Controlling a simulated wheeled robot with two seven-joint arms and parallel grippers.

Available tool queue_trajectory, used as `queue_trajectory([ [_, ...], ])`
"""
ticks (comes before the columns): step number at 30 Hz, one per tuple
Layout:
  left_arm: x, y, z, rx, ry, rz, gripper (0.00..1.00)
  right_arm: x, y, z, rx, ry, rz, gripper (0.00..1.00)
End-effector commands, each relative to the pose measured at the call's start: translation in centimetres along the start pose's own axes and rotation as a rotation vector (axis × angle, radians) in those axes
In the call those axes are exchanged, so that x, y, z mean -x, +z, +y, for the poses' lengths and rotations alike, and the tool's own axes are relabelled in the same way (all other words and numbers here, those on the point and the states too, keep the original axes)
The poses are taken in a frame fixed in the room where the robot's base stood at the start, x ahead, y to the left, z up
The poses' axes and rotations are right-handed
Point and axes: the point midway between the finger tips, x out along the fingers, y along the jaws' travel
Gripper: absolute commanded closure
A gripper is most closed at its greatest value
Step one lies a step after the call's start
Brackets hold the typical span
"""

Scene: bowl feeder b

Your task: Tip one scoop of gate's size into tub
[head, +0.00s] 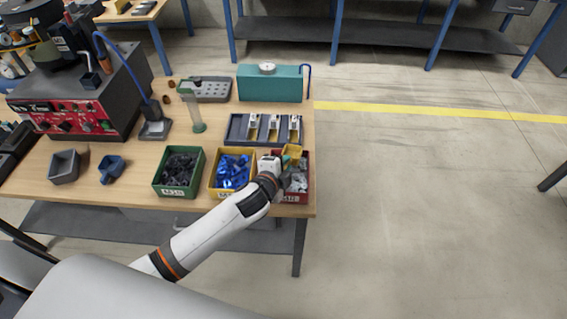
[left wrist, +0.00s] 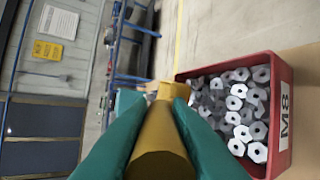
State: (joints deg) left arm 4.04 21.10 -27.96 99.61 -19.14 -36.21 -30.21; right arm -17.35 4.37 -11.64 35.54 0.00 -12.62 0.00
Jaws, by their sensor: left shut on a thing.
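My left gripper (head: 286,172) is shut on a yellow scoop (head: 292,151) over the red bin (head: 306,177). In the left wrist view the scoop's yellow handle (left wrist: 163,125) lies between the two green fingers. Whether the scoop holds anything is hidden. The red bin, labelled M8, holds grey nuts (left wrist: 240,105). A yellow bin (head: 213,184) holds blue parts and a green bin (head: 181,190), seemingly labelled M10, holds dark parts. A grey open tub (head: 64,167) stands at the table's left. My right gripper is not in view.
A bowl feeder with a black and red box (head: 75,108) stands at the back left. Bare wood lies left of the green bin.

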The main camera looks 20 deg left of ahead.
Motion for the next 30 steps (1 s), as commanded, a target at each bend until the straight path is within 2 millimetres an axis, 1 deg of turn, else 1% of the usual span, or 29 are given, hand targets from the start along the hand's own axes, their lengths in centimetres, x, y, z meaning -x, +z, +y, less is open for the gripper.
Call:
queue_trajectory([
  [1,-0.5,-0.3,-0.9,0.000,-0.004,0.001,1.00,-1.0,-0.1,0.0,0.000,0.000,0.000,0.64],
  [15,-2.8,-1.6,-5.6,0.002,-0.013,0.003,1.00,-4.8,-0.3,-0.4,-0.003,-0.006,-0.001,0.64],
  [20,-3.1,-1.8,-6.2,0.002,-0.013,0.002,1.00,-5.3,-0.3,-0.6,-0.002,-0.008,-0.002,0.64],
  [30,-3.1,-1.8,-6.2,0.003,-0.012,0.002,1.00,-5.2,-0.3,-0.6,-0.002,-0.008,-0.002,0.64],
])
